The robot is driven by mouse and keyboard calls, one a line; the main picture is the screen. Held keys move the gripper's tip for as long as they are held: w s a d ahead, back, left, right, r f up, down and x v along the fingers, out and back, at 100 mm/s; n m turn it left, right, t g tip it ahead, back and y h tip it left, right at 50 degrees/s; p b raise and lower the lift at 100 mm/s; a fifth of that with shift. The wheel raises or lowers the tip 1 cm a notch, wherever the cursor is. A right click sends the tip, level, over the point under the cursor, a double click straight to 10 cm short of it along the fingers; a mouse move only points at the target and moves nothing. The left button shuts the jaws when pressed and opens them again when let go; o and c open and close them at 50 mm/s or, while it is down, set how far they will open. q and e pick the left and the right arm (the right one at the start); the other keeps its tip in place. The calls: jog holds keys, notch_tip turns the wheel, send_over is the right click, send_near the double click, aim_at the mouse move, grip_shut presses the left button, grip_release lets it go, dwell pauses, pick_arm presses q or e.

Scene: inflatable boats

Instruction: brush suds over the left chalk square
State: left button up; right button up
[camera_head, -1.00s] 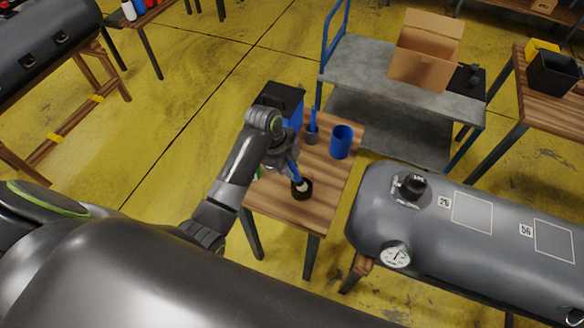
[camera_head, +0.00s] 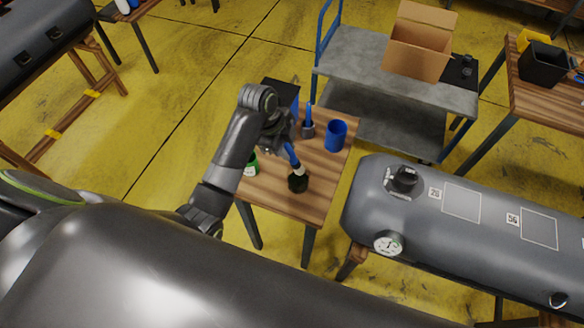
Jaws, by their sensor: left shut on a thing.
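My left gripper (camera_head: 284,139) is over the small wooden table and is shut on a blue-handled brush (camera_head: 291,156). The brush slants down, its pale lower end just above or in the mouth of a small dark pot (camera_head: 298,183); I cannot tell whether it touches. The left chalk square (camera_head: 461,203), a pale outline beside the label 29, is on the grey boat tube (camera_head: 400,221) to the right. A second chalk square (camera_head: 538,229), beside a label that looks like 56, lies further right. My right gripper is not in view.
On the wooden table (camera_head: 316,205) stand a blue cup (camera_head: 336,136), a dark holder with a blue-handled tool (camera_head: 307,128), and a green container (camera_head: 251,165). A black valve (camera_head: 404,179) and a gauge (camera_head: 388,244) sit on the tube's near end. A grey cart (camera_head: 360,70) stands behind.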

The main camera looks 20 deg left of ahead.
pick_arm(q)
jog(key=shift+r, duration=2.1)
dwell(0.6)
jog(key=shift+r, duration=2)
jog(key=shift+s+f, duration=0.1)
